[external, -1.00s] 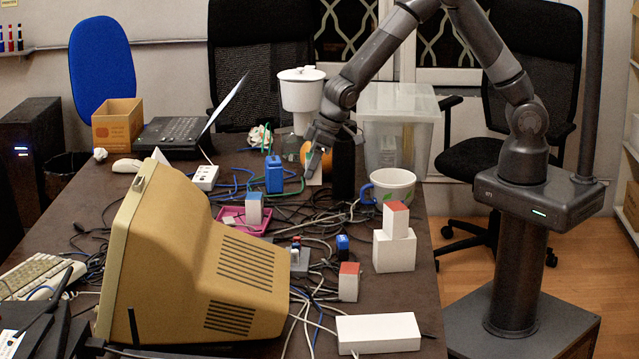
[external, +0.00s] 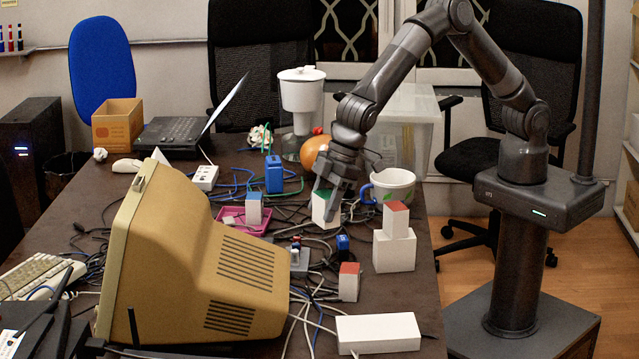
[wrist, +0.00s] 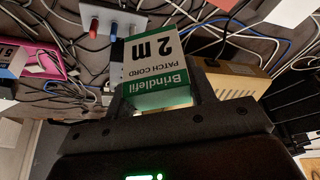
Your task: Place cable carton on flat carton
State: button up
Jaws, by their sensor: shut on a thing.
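The cable carton (external: 322,210), a small white box with a green end, is in my gripper (external: 332,193) over the middle of the table in the external view. In the wrist view, the carton (wrist: 155,65) shows a green and white face reading "Brindlefil patch cord 2 m", with my gripper shut around it. Its height above the cables is hard to tell. The flat carton (external: 378,333) is a low white box at the table's near right, well in front of my gripper. Its visible top is bare.
A white box (external: 393,252) with a red-topped carton (external: 396,220) on it stands between my gripper and the flat carton, to the right. Another red-topped carton (external: 349,282), a mug (external: 392,185), loose cables and a beige monitor (external: 200,265) are nearby.

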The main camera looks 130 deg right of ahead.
jog(key=w+a+r+n+y, duration=0.1)
jog(key=w+a+n, duration=0.15)
jog(key=a, duration=1.35)
send_near(383, 324)
jog(key=shift+w+d+r, duration=0.1)
jog(key=shift+w+d, duration=0.1)
jog(key=shift+w, duration=0.6)
jog(key=shift+w+a+f, duration=0.1)
jog(key=shift+a+f, duration=0.15)
jog(key=shift+f, duration=1.9)
jog(key=shift+f, duration=0.2)
jog(key=o, duration=1.1)
jog(key=shift+c, duration=0.2)
